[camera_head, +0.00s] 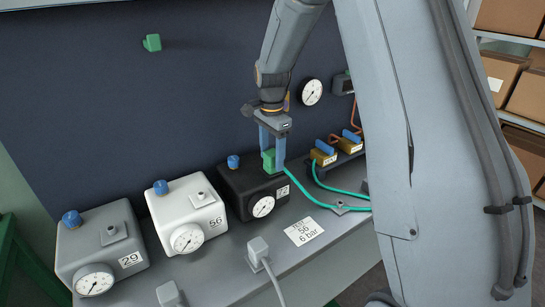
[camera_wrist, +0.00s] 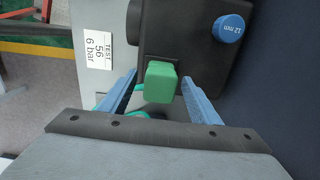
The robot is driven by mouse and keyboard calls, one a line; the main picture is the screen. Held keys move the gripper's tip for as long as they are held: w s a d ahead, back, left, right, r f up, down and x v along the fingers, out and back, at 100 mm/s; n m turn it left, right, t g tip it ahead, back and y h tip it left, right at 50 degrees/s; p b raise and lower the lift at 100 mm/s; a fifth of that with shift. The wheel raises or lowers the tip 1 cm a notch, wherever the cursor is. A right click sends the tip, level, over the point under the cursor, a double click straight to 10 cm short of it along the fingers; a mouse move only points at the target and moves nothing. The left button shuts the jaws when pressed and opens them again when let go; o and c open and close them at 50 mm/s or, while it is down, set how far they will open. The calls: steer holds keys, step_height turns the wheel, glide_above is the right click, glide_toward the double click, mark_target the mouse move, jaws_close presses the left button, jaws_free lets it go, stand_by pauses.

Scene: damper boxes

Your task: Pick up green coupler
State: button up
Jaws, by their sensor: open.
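The green coupler (camera_head: 269,160) sits on top of the black box (camera_head: 238,187), with the teal hose (camera_head: 305,192) running from it to the right. In the wrist view the green coupler (camera_wrist: 160,82) lies between the two blue fingers, with a gap visible on both sides. My gripper (camera_head: 271,155) points down over the black box with its fingers on either side of the coupler. In the wrist view my gripper (camera_wrist: 158,88) is open and holds nothing. The coupler's underside is hidden.
A white box (camera_head: 187,212) and a grey box (camera_head: 103,245) stand to the left, each with a gauge and blue knob. A label card (camera_head: 304,231) and grey plugs (camera_head: 259,250) lie in front. Brass valves (camera_head: 323,156) stand right; another green block (camera_head: 152,42) is on the back panel.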

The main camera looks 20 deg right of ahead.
mark_target(272, 152)
steer(key=shift+f, duration=0.85)
steer(key=shift+c, duration=0.4)
steer(key=c, duration=1.2)
steer(key=shift+r, duration=0.1)
step_height(272, 152, up, 10)
steer(key=b, duration=0.2)
steer(key=shift+b, duration=0.3)
